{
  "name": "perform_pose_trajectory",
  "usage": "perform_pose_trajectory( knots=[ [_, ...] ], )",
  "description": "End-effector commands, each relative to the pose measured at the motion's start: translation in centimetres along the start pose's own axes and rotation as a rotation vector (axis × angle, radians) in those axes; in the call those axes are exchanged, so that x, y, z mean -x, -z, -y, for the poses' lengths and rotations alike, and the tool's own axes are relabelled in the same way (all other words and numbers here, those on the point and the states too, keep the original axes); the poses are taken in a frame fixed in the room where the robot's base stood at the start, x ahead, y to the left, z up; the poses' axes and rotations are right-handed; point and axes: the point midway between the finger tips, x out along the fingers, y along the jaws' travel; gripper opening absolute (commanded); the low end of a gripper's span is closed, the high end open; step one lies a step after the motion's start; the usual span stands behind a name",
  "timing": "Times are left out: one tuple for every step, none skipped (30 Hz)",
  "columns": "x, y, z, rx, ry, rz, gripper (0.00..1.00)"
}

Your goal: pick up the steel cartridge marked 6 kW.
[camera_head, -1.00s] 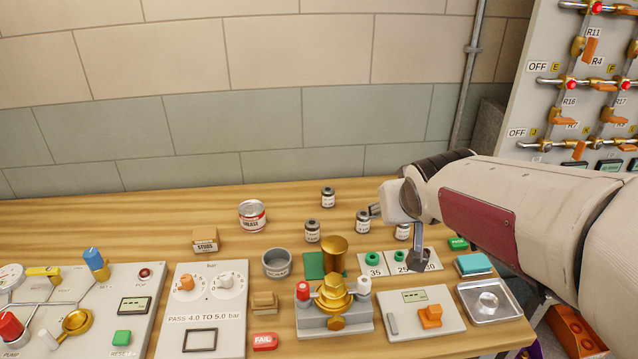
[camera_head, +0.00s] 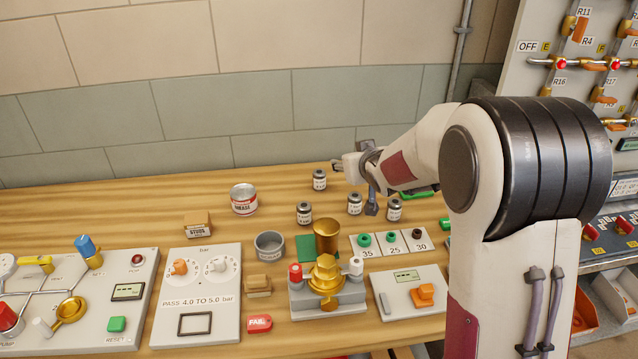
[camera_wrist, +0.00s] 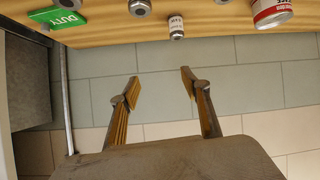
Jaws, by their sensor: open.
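Several small steel cartridges with white labels stand upright on the wooden bench. One stands farthest back (camera_head: 319,180), and others stand at front left (camera_head: 304,213), middle (camera_head: 354,204) and right (camera_head: 394,209). The labels are too small to read, so I cannot tell which is marked 6 kW. My gripper (camera_wrist: 160,78) is open and empty, its fingers apart against the wall tiles. One labelled cartridge (camera_wrist: 176,27) shows beyond the fingertips at the top of the wrist view, apart from them. In the head view my gripper is just right of the back cartridge.
A grease can (camera_head: 244,199) stands left of the cartridges. A grey cup (camera_head: 269,245), a brass fitting on a grey block (camera_head: 327,285) and a numbered strip with rings (camera_head: 390,243) stand in front. The tiled wall (camera_head: 190,120) closes the back. Bare bench lies around the back cartridge.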

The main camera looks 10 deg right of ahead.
Motion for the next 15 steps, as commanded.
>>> perform_pose_trajectory(
  knots=[
    [-1.2, -0.4, 0.2, 0.001, 0.011, -0.007, 0.47],
    [-1.8, -0.4, 0.3, 0.003, 0.018, -0.015, 0.47],
    [-2.6, -0.6, 0.5, 0.004, 0.027, -0.024, 0.47],
    [-3.2, -0.7, 0.6, 0.004, 0.034, -0.031, 0.47],
    [-3.8, -0.8, 0.7, 0.005, 0.042, -0.037, 0.47],
    [-4.6, -1.1, 0.9, 0.006, 0.052, -0.046, 0.47],
    [-5.1, -1.1, 1.1, 0.006, 0.059, -0.054, 0.47],
    [-5.7, -1.4, 1.2, 0.005, 0.067, -0.059, 0.47],
    [-6.4, -1.6, 1.5, 0.006, 0.078, -0.069, 0.47],
    [-7.0, -1.8, 1.6, 0.007, 0.086, -0.075, 0.47],
    [-7.5, -1.9, 1.8, 0.007, 0.095, -0.082, 0.47],
    [-8.2, -2.3, 2.1, 0.006, 0.106, -0.090, 0.47],
    [-8.8, -2.5, 2.2, 0.005, 0.114, -0.096, 0.47],
    [-9.3, -2.7, 2.4, 0.004, 0.123, -0.104, 0.47],
    [-9.9, -3.1, 2.7, 0.004, 0.134, -0.110, 0.47]
  ],
)
